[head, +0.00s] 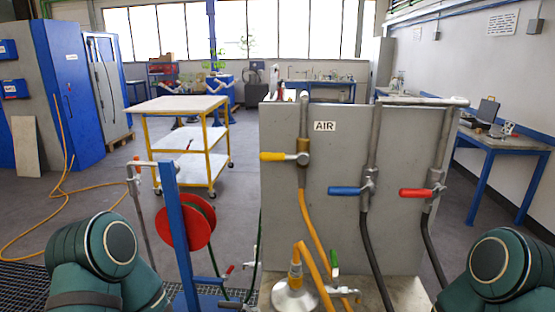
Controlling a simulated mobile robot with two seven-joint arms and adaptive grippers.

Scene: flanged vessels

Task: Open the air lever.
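The grey panel (340,220) stands in front of me with several vertical pipes on it. A white label reading AIR (324,127) is beside the left pipe. The yellow lever (273,157) sits on that pipe's brass valve (303,158) and points left, level and across the pipe. An orange hose runs down from this valve. A blue lever (345,191) and a red lever (416,193) sit on the other pipes, also pointing left. Only rounded dark green parts of my arms show at the bottom left and bottom right. Neither gripper is in view.
A flanged vessel top (295,294) with an orange hose and a green-handled valve stands low before the panel. A blue post with a red hose reel (198,222) is to the left. A yellow-framed cart (180,105) stands behind. Open floor lies at left.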

